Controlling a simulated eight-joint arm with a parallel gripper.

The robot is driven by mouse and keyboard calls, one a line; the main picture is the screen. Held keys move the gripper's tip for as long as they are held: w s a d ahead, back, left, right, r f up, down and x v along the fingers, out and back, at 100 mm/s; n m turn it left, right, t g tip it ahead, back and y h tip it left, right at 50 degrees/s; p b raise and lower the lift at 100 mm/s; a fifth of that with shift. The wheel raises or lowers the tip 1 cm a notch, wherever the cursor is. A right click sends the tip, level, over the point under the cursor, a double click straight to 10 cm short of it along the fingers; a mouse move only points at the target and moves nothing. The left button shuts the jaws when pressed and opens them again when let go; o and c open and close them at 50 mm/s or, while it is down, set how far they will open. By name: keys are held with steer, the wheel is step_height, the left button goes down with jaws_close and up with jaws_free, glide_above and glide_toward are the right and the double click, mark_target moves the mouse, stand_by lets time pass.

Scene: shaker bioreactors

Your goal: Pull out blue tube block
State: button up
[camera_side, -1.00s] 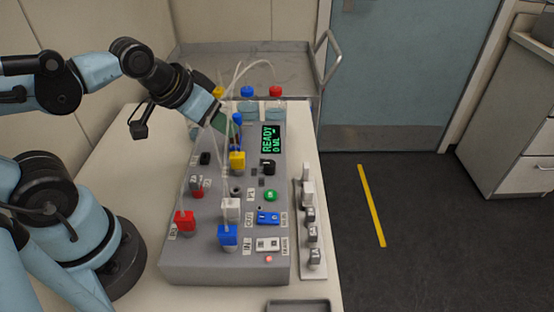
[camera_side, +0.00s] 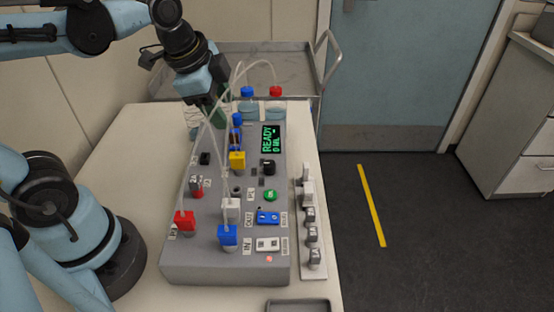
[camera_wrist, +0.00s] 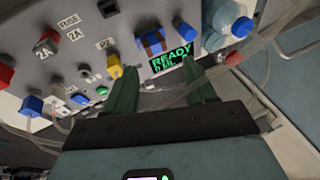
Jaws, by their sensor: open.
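A blue block (camera_side: 228,235) with a clear tube rising from it sits at the near end of the grey console (camera_side: 200,262). It shows at the left of the wrist view (camera_wrist: 32,104), well away from my fingers. A second blue piece (camera_side: 236,138) sits near the console's far end, and shows in the wrist view (camera_wrist: 152,42) beyond my fingertips. My gripper (camera_side: 218,118) is above the far left part of the console. Its green fingers (camera_wrist: 164,77) are apart with nothing held between them. The fingertips are partly hidden behind tubes in the side view.
Red (camera_side: 184,221), white (camera_side: 231,210) and yellow (camera_side: 237,160) blocks stand on the console, with thin tubes looping above. Bottles with blue (camera_side: 247,92) and red (camera_side: 275,91) caps stand behind. A rack of grey-white blocks (camera_side: 313,262) lies at right.

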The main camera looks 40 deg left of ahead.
mark_target(234, 131)
steer(key=m, duration=0.3)
steer(key=w+r+m+g, duration=0.1)
steer(key=m, duration=0.2)
steer(key=r+m+g, duration=0.1)
steer(key=m, duration=0.2)
steer(key=shift+w+r, duration=0.2)
steer(key=f+m, duration=0.2)
steer(key=f, duration=0.1)
steer(key=f+m+g, duration=0.1)
steer(key=f+m, duration=0.2)
steer(key=f, duration=0.1)
steer(key=w+f+m+g, duration=0.1)
steer(key=f+m, duration=0.1)
steer(key=f, duration=0.1)
steer(key=shift+f+m, duration=0.25)
steer(key=shift+m, duration=0.15)
jaws_close()
steer(key=shift+r, duration=0.5)
